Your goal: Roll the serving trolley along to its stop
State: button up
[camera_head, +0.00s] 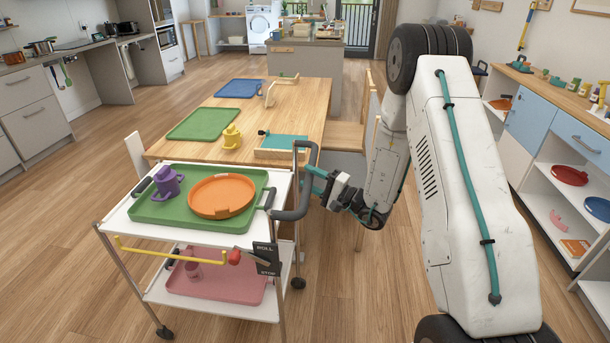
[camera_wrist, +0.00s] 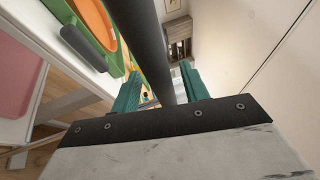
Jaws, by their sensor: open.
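The white serving trolley (camera_head: 118,212) stands at the near end of the wooden table. Its dark push handle (camera_head: 300,195) rises at the right end. A dark sign (camera_head: 266,259) marked ROLL and STOP, with a red-knobbed lever (camera_head: 234,257), is on its near side. My gripper (camera_head: 312,178) is at the handle's right side, with teal fingers open. In the wrist view, the dark handle bar (camera_wrist: 143,45) runs between the two open fingers (camera_wrist: 160,82); contact cannot be told. The trolley's stop cannot be made out.
The top shelf carries a green tray (camera_head: 150,212) with an orange round dish (camera_head: 222,196) and a purple cup (camera_head: 166,183). A pink tray (camera_head: 235,287) lies below. The wooden table (camera_head: 290,105) is just behind. Open floor (camera_head: 60,240) lies left; a shelf unit (camera_head: 545,125) stands right.

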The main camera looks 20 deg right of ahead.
jog(key=shift+x, duration=1.2)
grip_shut()
jog(key=shift+d, duration=0.1)
